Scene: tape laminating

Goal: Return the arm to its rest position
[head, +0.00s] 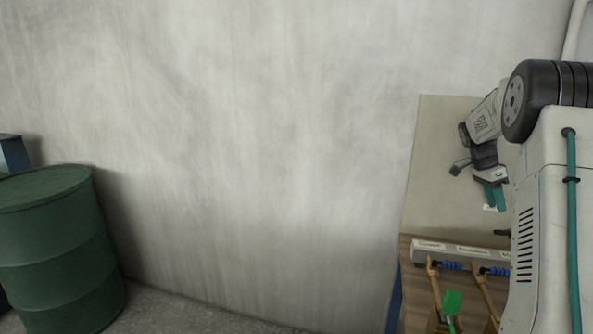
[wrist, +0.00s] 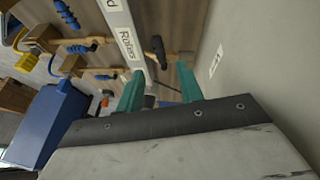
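My gripper (head: 494,196) shows at the right of the head view, at the end of my white and grey arm, in front of a pale panel and above a tool rail. In the wrist view my gripper (wrist: 160,88) has its two teal fingers apart, and I see nothing held between them. A dark-ended tool on the rail lies beyond the fingers. Much of my arm fills the right edge of the head view and hides part of the rack behind it.
A labelled rail (head: 460,251) holds wooden-handled tools with blue ends; the rail also shows in the wrist view (wrist: 122,32). A green piece (head: 452,302) is below it. A blue box (wrist: 45,128) is at lower left. A green barrel (head: 55,250) stands far left by a bare wall.

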